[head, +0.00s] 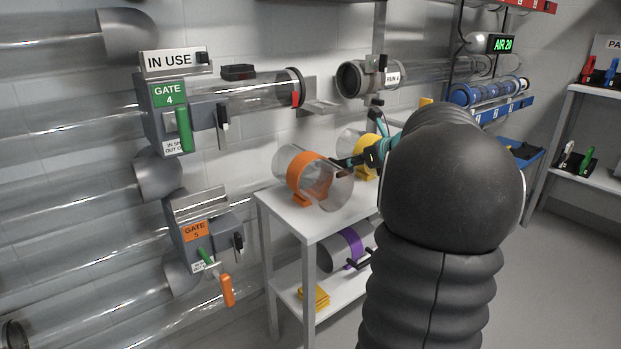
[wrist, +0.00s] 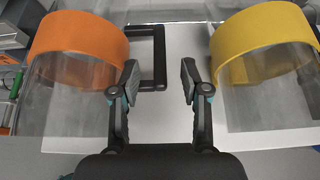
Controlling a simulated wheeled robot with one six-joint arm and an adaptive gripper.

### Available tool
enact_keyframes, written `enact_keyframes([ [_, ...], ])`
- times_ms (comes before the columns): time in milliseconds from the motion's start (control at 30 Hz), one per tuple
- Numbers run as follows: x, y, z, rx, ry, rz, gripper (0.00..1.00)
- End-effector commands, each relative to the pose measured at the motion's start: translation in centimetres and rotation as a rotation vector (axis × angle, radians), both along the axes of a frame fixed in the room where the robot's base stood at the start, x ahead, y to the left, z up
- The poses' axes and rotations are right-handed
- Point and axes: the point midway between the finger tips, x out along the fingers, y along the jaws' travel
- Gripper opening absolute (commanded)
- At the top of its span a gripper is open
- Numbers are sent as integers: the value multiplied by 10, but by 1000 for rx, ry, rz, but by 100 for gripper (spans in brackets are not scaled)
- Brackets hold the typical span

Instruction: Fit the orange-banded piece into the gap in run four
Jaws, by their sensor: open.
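The orange-banded piece (head: 306,176) is a clear tube with a wide orange band, lying on the white stand. In the wrist view its orange band (wrist: 78,42) is on the left, with a dark bar handle (wrist: 159,62) reaching right. My gripper (head: 344,163) is at its right side. In the wrist view my gripper (wrist: 160,82) is open, and the handle's end shows between its fingers, not gripped. The gap in run four lies between the left tube end (head: 294,87) beside gate 4 (head: 168,115) and the right coupling (head: 352,79), with a small bracket (head: 318,107) below.
A yellow-banded piece (head: 358,150) stands close on the right, also in the wrist view (wrist: 262,40). Gate 5 (head: 200,235) is at left. My arm hides the stand's right part.

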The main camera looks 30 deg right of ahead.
Motion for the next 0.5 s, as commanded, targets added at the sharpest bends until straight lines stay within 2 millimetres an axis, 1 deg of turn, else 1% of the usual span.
enact_keyframes([
  [167, 7, 1, -4, 0, 0, 2, 46],
  [267, 15, 2, -8, 0, 0, 2, 46],
  [500, 45, 4, -25, 0, 1, 4, 46],
])
